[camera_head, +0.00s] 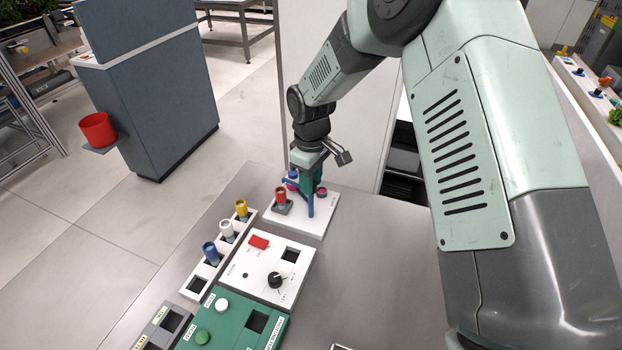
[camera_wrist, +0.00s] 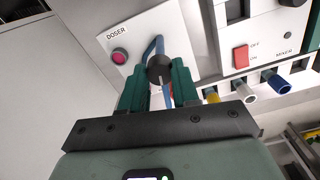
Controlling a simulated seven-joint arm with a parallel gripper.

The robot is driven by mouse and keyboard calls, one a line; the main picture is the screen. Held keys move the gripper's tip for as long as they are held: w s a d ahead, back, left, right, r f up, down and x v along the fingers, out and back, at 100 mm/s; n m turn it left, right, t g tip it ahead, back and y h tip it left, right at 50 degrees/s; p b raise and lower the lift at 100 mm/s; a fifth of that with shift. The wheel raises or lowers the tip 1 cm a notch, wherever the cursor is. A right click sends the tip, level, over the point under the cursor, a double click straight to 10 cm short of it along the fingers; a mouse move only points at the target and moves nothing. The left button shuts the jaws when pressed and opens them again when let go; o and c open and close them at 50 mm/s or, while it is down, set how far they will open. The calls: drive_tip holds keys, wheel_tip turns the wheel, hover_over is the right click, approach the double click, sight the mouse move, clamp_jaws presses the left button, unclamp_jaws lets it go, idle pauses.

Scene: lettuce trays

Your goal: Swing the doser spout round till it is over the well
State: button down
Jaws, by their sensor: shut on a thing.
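The white doser panel (camera_head: 318,222) lies at the far end of the table, and its label shows in the wrist view (camera_wrist: 128,56). The blue doser spout (camera_head: 310,203) stands on the panel; its bent tube (camera_wrist: 153,48) and dark knob (camera_wrist: 160,69) show in the wrist view. My gripper (camera_head: 307,186) has its green fingers shut around the spout, one on each side in the wrist view (camera_wrist: 160,88). A red cup (camera_head: 281,194) stands in the grey well (camera_head: 283,209), just left of the spout post. The fingers hide part of the spout, so I cannot tell exactly where its outlet points.
A magenta button (camera_head: 322,191) is right of the spout. A white rack (camera_head: 197,284) with yellow, white and blue cups runs along the table's left side. The mixer panel (camera_head: 262,268) and a green panel (camera_head: 225,328) lie nearer. The table (camera_head: 370,270) is bare to the right.

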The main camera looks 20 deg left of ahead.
drive_tip(key=shift+n, duration=1.1)
drive_tip(key=c, duration=0.8)
unclamp_jaws()
wheel_tip(320, 180, up, 11)
drive_tip(key=shift+f, duration=0.1)
